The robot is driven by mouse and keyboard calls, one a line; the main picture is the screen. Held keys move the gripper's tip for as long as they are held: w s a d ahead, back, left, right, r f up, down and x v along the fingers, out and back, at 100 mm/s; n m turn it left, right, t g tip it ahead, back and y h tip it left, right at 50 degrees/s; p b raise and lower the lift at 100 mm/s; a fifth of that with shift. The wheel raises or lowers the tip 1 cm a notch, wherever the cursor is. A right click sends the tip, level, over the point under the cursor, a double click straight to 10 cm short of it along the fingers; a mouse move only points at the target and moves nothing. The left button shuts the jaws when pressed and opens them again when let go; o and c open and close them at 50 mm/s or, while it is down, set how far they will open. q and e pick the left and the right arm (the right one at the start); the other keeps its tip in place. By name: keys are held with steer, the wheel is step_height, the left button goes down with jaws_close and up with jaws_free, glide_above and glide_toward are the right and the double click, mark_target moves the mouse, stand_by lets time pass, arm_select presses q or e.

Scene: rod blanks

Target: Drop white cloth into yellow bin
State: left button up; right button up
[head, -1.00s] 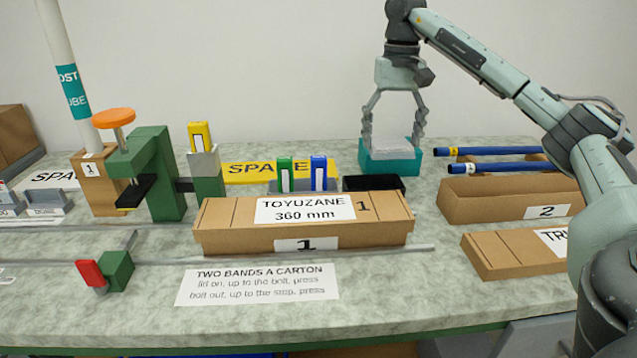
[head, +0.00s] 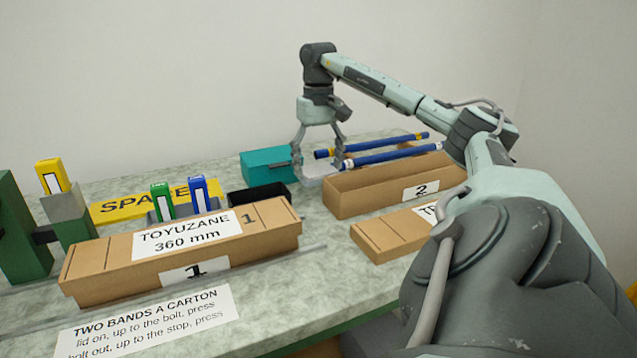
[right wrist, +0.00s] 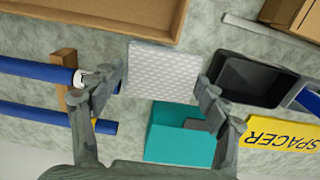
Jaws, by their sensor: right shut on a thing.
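The white cloth (head: 314,181), a flat pad with a dimpled surface, is held between the fingers of my right gripper (head: 319,168). In the right wrist view the cloth (right wrist: 163,68) spans the gap between the two fingertips (right wrist: 162,84). My right gripper is shut on it, just right of the teal box (head: 262,168). A yellow thing (head: 632,292) shows at the far right edge, low down beyond my arm; it is mostly cut off, so I cannot tell whether it is the yellow bin. My left gripper is out of view.
Blue tubes (head: 390,155) lie behind the open carton 2 (head: 345,206), close to the right gripper. A black tray (head: 258,195) and the closed carton 1 (head: 110,262) stand to the left. A lidded carton (head: 385,236) lies in front of carton 2.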

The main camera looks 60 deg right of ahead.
mark_target(319, 169)
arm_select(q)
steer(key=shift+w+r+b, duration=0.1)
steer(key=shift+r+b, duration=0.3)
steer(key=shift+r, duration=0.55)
arm_select(e)
steer(key=shift+f, duration=1.95)
steer(key=shift+f, duration=0.15)
steer(key=o, duration=1.1)
